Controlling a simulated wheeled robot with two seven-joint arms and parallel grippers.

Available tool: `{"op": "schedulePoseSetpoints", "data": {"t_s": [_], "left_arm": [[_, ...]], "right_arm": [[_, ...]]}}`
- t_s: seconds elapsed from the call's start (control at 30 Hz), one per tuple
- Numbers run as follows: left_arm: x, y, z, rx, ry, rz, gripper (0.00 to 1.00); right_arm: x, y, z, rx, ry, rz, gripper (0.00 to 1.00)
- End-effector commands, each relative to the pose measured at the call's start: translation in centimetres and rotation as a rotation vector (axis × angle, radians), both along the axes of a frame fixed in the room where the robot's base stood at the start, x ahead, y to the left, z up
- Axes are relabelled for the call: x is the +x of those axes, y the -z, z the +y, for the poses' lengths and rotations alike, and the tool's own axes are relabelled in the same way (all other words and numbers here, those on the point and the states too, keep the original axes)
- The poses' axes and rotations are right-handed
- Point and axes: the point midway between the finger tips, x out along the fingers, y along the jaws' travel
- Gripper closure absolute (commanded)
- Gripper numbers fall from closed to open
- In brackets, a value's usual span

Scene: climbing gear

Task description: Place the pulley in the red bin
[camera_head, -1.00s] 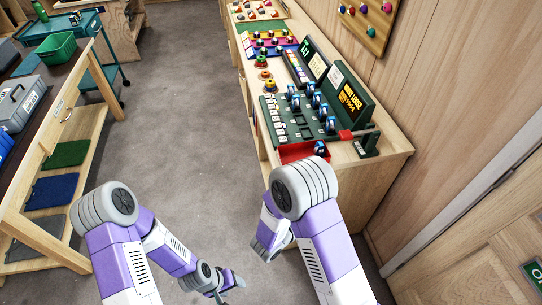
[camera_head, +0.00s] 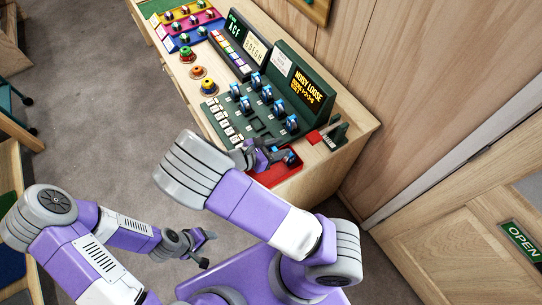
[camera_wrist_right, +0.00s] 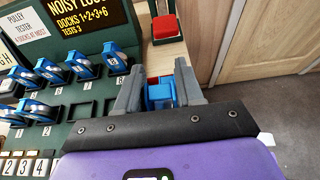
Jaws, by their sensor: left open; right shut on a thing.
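In the head view my right gripper (camera_head: 280,156) is over the red bin (camera_head: 279,177) at the front end of the bench. It is shut on a blue pulley (camera_wrist_right: 160,96), which sits between its fingers in the right wrist view. The gripper and arm hide part of the bin, and I cannot tell whether the pulley touches it. Several other blue pulleys (camera_head: 266,93) stand on the dark green tester board (camera_head: 262,125). My left gripper (camera_head: 205,249) is open and empty, low over the floor away from the bench.
Behind the board stand dark display panels (camera_head: 303,83). Coloured spools (camera_head: 208,86) stand on the bench's left side. Grey floor (camera_head: 100,130) is clear left of it.

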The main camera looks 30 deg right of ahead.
Motion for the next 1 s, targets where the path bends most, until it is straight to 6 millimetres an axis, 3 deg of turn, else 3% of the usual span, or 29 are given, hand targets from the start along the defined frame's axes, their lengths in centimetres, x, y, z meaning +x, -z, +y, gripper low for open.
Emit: {"op": "schedulePoseSetpoints", "data": {"t_s": [0.13,0.37,0.6,0.97,1.0], "left_arm": [[0.0,0.8,0.0,0.000,-0.001,0.001,0.37],[0.0,1.0,0.0,0.000,0.000,0.000,0.37],[0.0,1.6,0.0,0.000,0.000,0.000,0.37],[0.0,1.8,0.0,0.000,0.000,0.000,0.37],[0.0,1.7,0.0,0.000,0.000,0.000,0.37]], "right_arm": [[0.0,3.1,0.0,-0.003,-0.002,0.003,0.95],[0.0,4.9,0.0,-0.001,-0.002,0.001,0.95],[0.0,8.0,-0.1,-0.002,-0.001,0.002,0.95],[0.0,8.4,0.0,0.000,-0.001,0.001,0.95],[0.0,8.3,0.0,0.000,-0.001,0.001,0.59]]}}
